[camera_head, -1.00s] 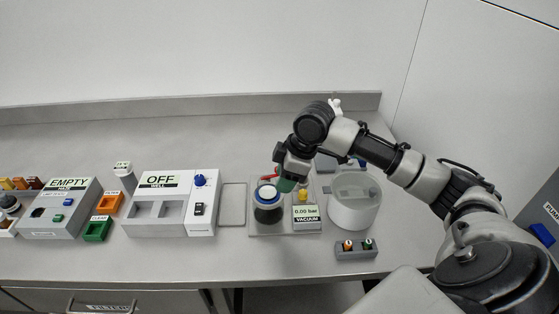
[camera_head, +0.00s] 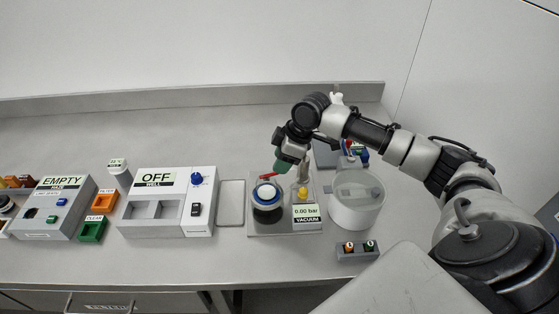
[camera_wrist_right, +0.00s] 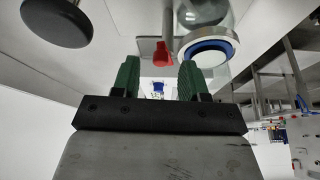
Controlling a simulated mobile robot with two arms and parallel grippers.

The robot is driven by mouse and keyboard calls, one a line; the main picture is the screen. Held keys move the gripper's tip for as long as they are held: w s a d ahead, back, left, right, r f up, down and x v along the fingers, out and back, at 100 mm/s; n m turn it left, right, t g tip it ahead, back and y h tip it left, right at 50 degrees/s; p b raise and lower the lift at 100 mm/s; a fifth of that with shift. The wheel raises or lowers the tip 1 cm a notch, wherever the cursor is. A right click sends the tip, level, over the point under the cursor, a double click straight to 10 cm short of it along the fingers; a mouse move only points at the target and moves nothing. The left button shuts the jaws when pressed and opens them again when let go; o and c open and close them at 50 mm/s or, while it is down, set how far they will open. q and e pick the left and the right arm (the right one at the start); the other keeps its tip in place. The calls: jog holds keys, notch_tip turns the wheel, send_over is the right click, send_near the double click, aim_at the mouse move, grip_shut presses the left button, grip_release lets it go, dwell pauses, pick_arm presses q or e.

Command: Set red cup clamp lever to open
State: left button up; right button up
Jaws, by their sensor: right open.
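The red clamp lever (camera_head: 268,176) sits at the back left of the cup with the blue-ringed white top (camera_head: 266,193), on the grey vacuum station (camera_head: 286,231). My right gripper (camera_head: 284,166), with green fingers, is just above and behind the cup, close to the lever. In the right wrist view the open, empty gripper (camera_wrist_right: 158,78) has the red lever (camera_wrist_right: 161,53) in line with the gap between its fingers, beyond the tips. The cup (camera_wrist_right: 208,45) is to the right of the lever there. Contact with the lever cannot be told. My left gripper is not in view.
A yellow knob (camera_head: 303,194) and a "0.00 bar" display (camera_head: 307,211) are right of the cup. A clear round vessel (camera_head: 357,200) stands further right, with a small button box (camera_head: 357,249) in front. The "OFF" well unit (camera_head: 168,205) is left.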

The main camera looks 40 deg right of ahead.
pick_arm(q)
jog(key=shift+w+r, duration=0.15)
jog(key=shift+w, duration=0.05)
pick_arm(e)
jog(key=shift+x, duration=0.85)
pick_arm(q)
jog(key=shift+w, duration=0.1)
pick_arm(e)
jog(key=shift+c, duration=0.4)
grip_shut()
pick_arm(q)
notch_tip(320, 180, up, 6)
jog(key=p, duration=0.6)
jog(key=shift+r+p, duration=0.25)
jog(key=shift+p, duration=0.05)
pick_arm(e)
jog(key=m, duration=0.1)
jog(key=s+m+t, duration=0.1)
jog(key=m, duration=0.1)
jog(key=shift+a+h, duration=0.3)
jog(key=shift+h, duration=0.1)
jog(key=shift+o, duration=0.4)
grip_release()
